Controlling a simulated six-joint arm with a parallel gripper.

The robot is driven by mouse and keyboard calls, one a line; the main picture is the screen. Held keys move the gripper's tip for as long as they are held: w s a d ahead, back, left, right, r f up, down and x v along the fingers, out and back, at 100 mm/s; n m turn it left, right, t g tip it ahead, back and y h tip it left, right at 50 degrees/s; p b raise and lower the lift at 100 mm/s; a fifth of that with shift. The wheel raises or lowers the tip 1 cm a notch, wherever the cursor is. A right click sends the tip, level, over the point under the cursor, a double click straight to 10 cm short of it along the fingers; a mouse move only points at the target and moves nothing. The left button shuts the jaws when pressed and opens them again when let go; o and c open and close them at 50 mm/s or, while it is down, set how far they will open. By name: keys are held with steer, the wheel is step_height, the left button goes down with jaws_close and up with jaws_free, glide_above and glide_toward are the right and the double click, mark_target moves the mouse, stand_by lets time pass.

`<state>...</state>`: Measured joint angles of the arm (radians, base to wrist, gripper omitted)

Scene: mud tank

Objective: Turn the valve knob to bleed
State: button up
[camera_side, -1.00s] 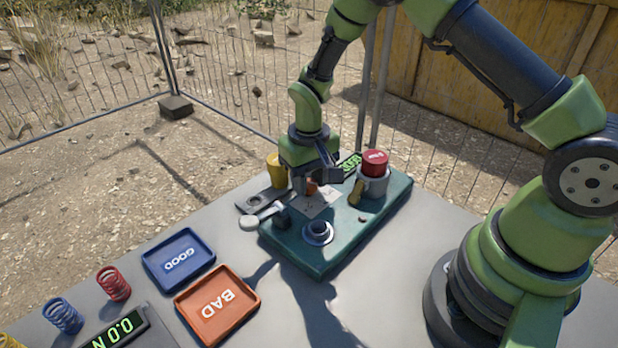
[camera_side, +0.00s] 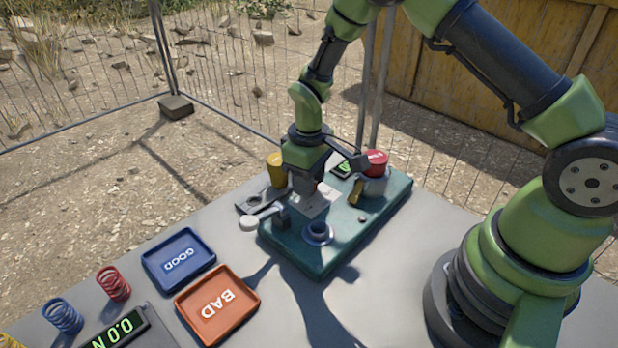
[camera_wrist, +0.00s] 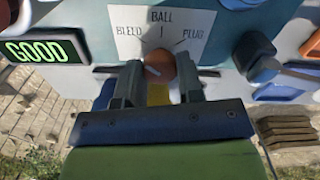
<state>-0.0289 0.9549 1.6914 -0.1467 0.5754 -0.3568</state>
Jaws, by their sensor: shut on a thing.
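The round orange valve knob (camera_wrist: 162,72) sits between my gripper's two fingers (camera_wrist: 158,84) in the wrist view. The fingers are shut on it from either side. In the side view my gripper (camera_side: 304,186) is low over the teal panel (camera_side: 350,243) and mostly hides the knob.
A green display (camera_wrist: 42,51) reads GOOD. A red-topped cylinder (camera_side: 376,163), a yellow cylinder (camera_side: 277,170), a lever with a pale round end (camera_side: 249,223) and a round port (camera_side: 318,232) surround my gripper. Blue GOOD (camera_side: 150,262) and orange BAD (camera_side: 184,305) trays lie at the front left.

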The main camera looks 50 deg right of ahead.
steer(key=o, duration=0.9)
steer(key=shift+o, duration=0.2)
step_height(320, 180, up, 10)
steer(key=shift+r, duration=0.1)
steer(key=s+r+m+t, duration=0.2)
steer(key=s+r, duration=0.2)
steer(key=r, duration=0.5)
steer(key=s+a+r+m+t+y, duration=0.1)
steer(key=s+r+m+t, duration=0.1)
steer(key=s, duration=0.6)
steer(key=s+r+m+t+y, duration=0.1)
steer(key=s+r+m+t, duration=0.1)
steer(key=s+r, duration=0.3)
steer(key=s+t, duration=0.1)
steer(key=s, duration=0.2)
steer(key=shift+a+r+m, duration=0.15)
steer(key=shift+a+m, duration=0.2)
steer(key=shift+m, duration=0.05)
